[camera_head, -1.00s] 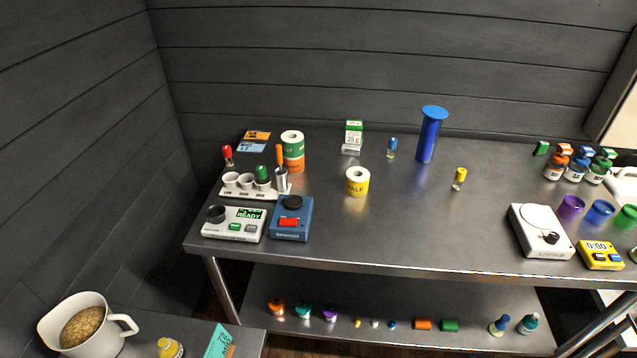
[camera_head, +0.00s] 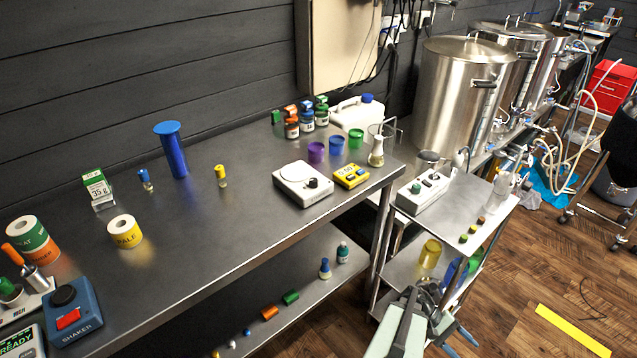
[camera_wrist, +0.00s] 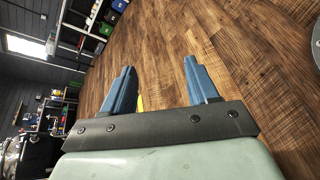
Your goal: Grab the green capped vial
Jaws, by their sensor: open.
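The green capped vial (camera_head: 9,290) shows at the left edge of the head view, standing in the white rack (camera_head: 36,298) on the steel bench. Its green cap is visible, and the picture edge cuts off the rack. My gripper (camera_head: 458,341) is at the bottom of the head view, low over the wood floor and far to the right of the vial. In the wrist view my gripper (camera_wrist: 158,72) has its two blue fingers wide apart with nothing between them. The vial is not seen in the wrist view.
A blue shaker (camera_head: 73,312) stands beside the rack. An orange-handled tool in a metal cup (camera_head: 35,279) and a green-and-orange roll (camera_head: 36,243) are close to the vial. A steel cart (camera_head: 463,215) stands near my arm. The bench middle is largely clear.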

